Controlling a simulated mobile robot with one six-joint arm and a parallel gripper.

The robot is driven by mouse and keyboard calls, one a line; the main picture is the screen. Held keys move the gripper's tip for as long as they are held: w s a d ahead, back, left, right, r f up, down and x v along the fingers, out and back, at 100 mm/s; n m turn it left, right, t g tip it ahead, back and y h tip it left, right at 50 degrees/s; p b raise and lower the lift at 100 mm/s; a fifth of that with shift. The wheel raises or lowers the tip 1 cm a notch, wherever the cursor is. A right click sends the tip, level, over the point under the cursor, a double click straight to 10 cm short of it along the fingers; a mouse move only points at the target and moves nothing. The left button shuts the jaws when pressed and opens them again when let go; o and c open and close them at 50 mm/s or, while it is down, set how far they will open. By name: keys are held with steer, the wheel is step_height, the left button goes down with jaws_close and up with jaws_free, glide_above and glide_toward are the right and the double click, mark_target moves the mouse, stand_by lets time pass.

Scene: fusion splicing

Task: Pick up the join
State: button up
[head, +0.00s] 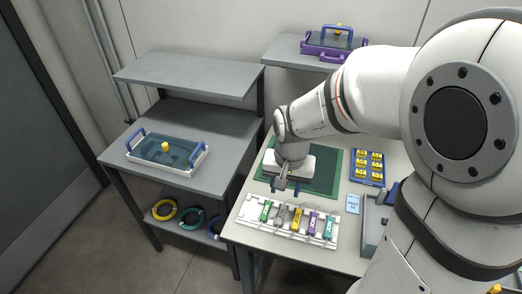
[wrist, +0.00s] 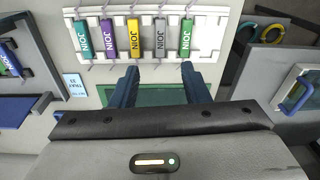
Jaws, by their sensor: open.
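Several joins stand in a row in a white rack (head: 245,222) at the front of the table. In the head view they are green (head: 265,211), grey (head: 280,215), yellow (head: 296,220), purple (head: 313,225) and teal (head: 329,229). In the wrist view each reads JOIN: teal (wrist: 82,35), purple (wrist: 108,40), yellow (wrist: 134,38), grey (wrist: 160,38), green (wrist: 185,38). My gripper (head: 285,187) is open and empty, behind the rack and apart from the joins. In the wrist view, its fingertips (wrist: 160,68) point at the rack, around the grey join's line.
A green mat (head: 325,180) lies under my wrist. A blue tray of yellow pieces (head: 369,167) and a pale blue card (head: 353,204) lie to the right. A grey bin (head: 372,222) stands at front right. A lidded tray (head: 167,151) sits on the left bench.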

steer(key=m, duration=0.1)
glide_toward(266, 209)
steer(key=shift+w+d+f+g, duration=0.1)
steer(key=shift+d+f+g, duration=0.15)
steer(key=shift+f+g, duration=0.2)
steer(key=shift+w+a+f, duration=0.1)
steer(key=shift+a+f, duration=0.05)
steer(key=shift+f, duration=1.75)
steer(key=shift+w+a+f, duration=0.15)
steer(key=shift+a+f, duration=0.05)
steer(key=shift+f, duration=1.7)
steer(key=shift+c, duration=0.5)
steer(key=c, duration=0.8)
